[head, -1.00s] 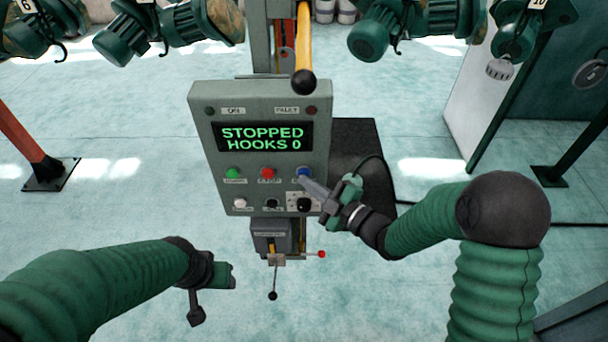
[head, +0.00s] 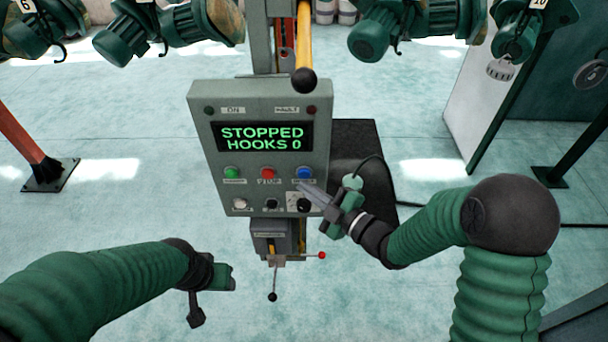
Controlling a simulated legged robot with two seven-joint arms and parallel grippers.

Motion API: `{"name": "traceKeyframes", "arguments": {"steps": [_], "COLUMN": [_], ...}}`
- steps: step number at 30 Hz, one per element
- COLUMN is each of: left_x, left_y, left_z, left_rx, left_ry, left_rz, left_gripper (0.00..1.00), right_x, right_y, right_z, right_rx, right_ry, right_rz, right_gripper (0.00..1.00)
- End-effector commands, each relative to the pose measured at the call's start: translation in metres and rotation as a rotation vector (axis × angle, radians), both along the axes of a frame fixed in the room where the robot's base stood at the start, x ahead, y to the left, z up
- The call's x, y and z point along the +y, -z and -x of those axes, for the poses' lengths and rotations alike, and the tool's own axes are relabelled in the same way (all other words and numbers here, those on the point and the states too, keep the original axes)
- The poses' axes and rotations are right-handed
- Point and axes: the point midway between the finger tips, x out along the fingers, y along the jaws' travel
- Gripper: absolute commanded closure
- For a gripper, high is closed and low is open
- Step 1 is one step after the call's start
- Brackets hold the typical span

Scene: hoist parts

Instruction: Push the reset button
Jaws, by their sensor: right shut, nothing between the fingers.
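A grey control box (head: 204,140) stands in the middle, its screen reading "STOPPED HOOKS 0". Its upper button row has a green button (head: 232,172), a red button (head: 268,173) and a blue button (head: 304,172). The blue button's label is too blurred and partly covered to read, so I cannot confirm which button is reset. My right gripper (head: 305,189) is shut and empty, its tip just below the blue button and apart from it in the picture. My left gripper (head: 212,295) hangs low at the left, away from the box; its fingers are unclear.
The lower row has a white button (head: 240,203), a black button (head: 271,204) and a black knob (head: 304,205). A yellow lever with a black ball (head: 304,80) rises above the box. Green hoists (head: 180,25) hang along the top. Open floor lies to the left.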

Motion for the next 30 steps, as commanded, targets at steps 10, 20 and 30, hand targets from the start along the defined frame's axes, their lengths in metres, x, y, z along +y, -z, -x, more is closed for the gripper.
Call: {"name": "traceKeyframes", "arguments": {"steps": [10,20,30], "left_x": [0.000,0.000,0.000], "left_y": [0.009,0.010,0.010], "left_z": [0.000,0.000,0.000], "left_rx": [0.000,0.000,0.000], "left_ry": [0.000,0.000,0.000], "left_rz": [0.000,0.000,0.000], "left_gripper": [0.48,0.48,0.48], "right_x": [0.000,0.000,0.000], "right_y": [0.001,0.000,0.000], "right_z": [0.034,0.048,0.048], "right_rx": [0.001,0.000,0.000], "right_ry": [-0.001,0.000,0.000], "right_rz": [0.001,0.000,0.000], "right_gripper": [1.00,1.00,1.00]}}
